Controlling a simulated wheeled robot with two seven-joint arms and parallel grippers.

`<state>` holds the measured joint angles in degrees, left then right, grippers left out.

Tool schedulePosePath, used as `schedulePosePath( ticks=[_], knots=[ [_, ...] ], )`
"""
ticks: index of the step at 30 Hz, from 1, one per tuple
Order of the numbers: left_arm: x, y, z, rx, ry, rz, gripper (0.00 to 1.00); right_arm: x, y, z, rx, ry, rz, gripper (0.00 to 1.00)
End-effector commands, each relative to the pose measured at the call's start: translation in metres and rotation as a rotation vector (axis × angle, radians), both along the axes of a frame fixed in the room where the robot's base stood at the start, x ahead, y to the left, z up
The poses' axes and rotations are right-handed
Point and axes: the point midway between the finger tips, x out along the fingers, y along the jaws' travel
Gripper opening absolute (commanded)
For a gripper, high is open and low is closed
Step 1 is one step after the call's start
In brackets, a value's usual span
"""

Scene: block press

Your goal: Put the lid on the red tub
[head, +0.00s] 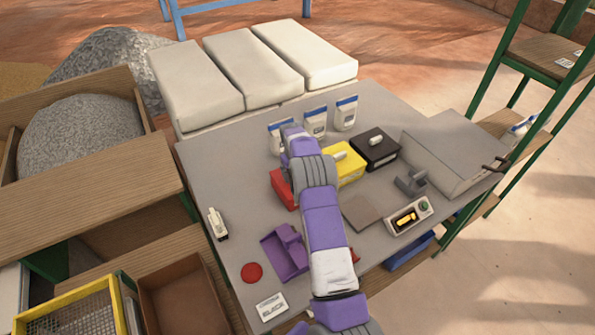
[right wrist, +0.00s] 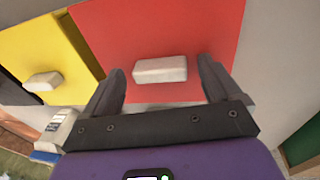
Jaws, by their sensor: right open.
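The red tub (head: 282,188) stands on the grey table in the head view, largely hidden behind my right arm. In the right wrist view a flat red lid (right wrist: 205,30) with a white block handle (right wrist: 160,69) fills the middle. My right gripper (right wrist: 160,75) is open, with one finger on each side of the handle and visible gaps to it. Whether the lid sits fully down on the tub cannot be told, as the tub's walls are hidden there. My left gripper is not in view.
A yellow tub (head: 350,171) and a black tub (head: 376,151) stand right of the red one. White pouches (head: 315,123) stand behind. A purple tray (head: 283,256), a red disc (head: 252,272) and a grey plate (head: 363,213) lie nearer the front.

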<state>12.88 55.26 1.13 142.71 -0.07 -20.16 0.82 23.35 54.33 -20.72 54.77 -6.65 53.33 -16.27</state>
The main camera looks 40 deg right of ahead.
Motion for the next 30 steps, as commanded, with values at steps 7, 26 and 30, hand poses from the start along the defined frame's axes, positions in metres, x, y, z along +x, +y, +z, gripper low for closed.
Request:
schedulePosePath(
  ticks=[7, 26, 30],
  knots=[
    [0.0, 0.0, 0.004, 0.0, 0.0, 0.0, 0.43, 0.0, 0.0, 0.006, 0.0, -0.001, 0.0, 0.91],
    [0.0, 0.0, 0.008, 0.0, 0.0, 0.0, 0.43, -0.006, 0.018, 0.115, 0.0, -0.001, 0.001, 0.91],
    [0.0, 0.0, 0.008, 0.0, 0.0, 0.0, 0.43, -0.007, 0.019, 0.122, 0.0, 0.0, 0.0, 0.91]
  ],
)
